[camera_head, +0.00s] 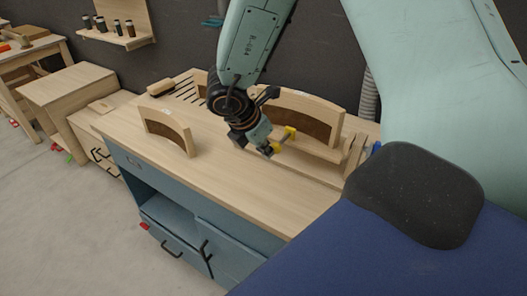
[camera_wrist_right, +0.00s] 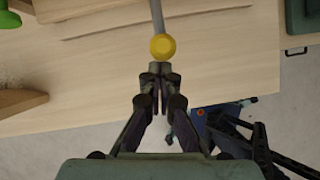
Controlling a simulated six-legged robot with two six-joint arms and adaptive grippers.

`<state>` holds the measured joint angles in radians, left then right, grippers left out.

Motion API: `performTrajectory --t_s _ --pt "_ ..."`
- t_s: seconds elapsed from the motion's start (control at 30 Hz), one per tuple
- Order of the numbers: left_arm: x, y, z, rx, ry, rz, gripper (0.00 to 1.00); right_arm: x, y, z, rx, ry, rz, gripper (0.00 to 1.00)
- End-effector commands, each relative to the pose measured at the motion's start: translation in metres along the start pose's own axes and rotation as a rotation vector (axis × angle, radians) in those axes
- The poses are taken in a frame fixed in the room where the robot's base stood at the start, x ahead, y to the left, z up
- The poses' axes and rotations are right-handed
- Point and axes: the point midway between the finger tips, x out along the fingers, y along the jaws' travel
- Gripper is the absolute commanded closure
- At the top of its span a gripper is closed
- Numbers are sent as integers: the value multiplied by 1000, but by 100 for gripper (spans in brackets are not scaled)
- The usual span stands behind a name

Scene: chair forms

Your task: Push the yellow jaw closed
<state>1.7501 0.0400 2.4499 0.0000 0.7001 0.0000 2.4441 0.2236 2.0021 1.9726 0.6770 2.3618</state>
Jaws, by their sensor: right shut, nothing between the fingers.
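The yellow jaw shows in the head view as a small yellow piece (camera_head: 290,133) near the back of the wooden workbench (camera_head: 230,190). In the right wrist view a round yellow end (camera_wrist_right: 162,47) sits on a grey rod (camera_wrist_right: 157,14). My right gripper (camera_head: 267,151) is over the bench, just beside the yellow piece. In the wrist view its shut fingertips (camera_wrist_right: 161,68) are right at the edge of the yellow end, with nothing between them. I cannot tell whether they touch it. My left gripper is not in view.
A curved wooden chair part (camera_head: 168,132) stands on the bench to the left, and a longer curved part (camera_head: 300,114) stands behind my gripper. A dark pad (camera_head: 415,195) on a blue surface (camera_head: 350,240) is at the front right. The bench's front middle is clear.

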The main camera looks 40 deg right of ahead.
Motion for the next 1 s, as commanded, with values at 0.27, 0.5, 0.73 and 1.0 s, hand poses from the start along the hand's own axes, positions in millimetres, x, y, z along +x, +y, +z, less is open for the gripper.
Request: performTrajectory --t_s 0.27,0.5,0.73,1.0 --pt "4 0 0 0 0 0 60 18 8 35 5 2 0 100" --pt "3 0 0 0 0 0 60 26 11 52 1 -3 -1 100" --pt "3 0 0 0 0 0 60 25 12 54 1 -9 2 100" --pt "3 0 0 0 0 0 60 25 13 55 1 -10 3 100"
